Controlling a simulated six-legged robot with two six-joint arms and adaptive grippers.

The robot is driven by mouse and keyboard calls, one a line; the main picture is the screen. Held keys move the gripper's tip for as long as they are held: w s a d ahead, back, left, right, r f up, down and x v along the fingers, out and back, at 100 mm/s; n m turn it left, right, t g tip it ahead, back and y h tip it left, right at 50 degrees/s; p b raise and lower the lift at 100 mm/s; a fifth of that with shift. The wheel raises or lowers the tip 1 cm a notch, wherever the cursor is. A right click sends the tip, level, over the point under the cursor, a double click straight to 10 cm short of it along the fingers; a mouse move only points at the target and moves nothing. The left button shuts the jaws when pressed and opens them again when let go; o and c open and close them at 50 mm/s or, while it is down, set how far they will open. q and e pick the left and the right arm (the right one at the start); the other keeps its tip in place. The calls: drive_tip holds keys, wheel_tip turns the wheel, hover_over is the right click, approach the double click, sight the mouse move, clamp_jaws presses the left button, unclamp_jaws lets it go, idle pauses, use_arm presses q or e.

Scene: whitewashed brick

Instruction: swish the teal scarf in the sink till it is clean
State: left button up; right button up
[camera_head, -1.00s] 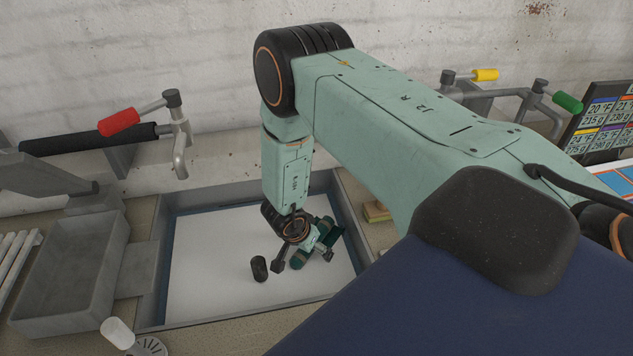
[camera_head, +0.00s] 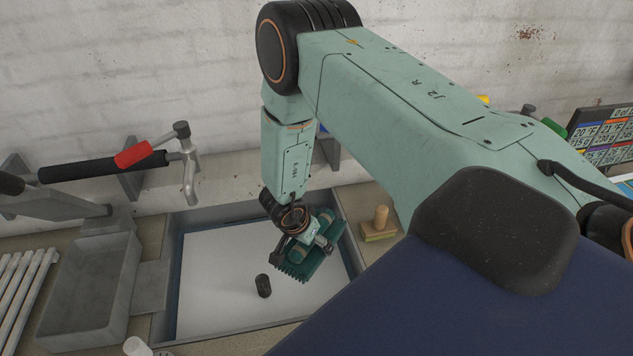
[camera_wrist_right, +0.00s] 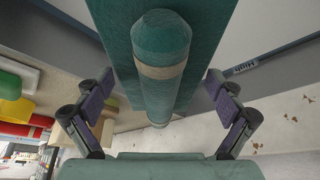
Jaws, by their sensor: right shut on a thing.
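The teal scarf (camera_head: 318,266), with a fringed lower edge, hangs in and over the sink (camera_head: 222,211). My right gripper (camera_head: 318,244) is shut on the scarf above the sink's right half. In the right wrist view, the scarf's teal cloth (camera_wrist_right: 205,35) is spread behind a teal roll with a beige band, between the two finger linkages. The fingertips' contact is hidden there. A pale, flat surface (camera_head: 215,270) fills the sink; I cannot tell whether it is water. No dirt can be made out on the scarf. My left gripper is out of view.
A dark upright cylinder (camera_head: 263,286) stands in the sink, left of the scarf. A tap with a red handle (camera_head: 133,153) rises at the back left. A grey trough (camera_head: 95,290) stands left of the sink, and a block with a wooden knob (camera_head: 380,222) to its right.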

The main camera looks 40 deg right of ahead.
drive_tip(key=shift+r, duration=3.25)
drive_tip(key=shift+d, duration=0.1)
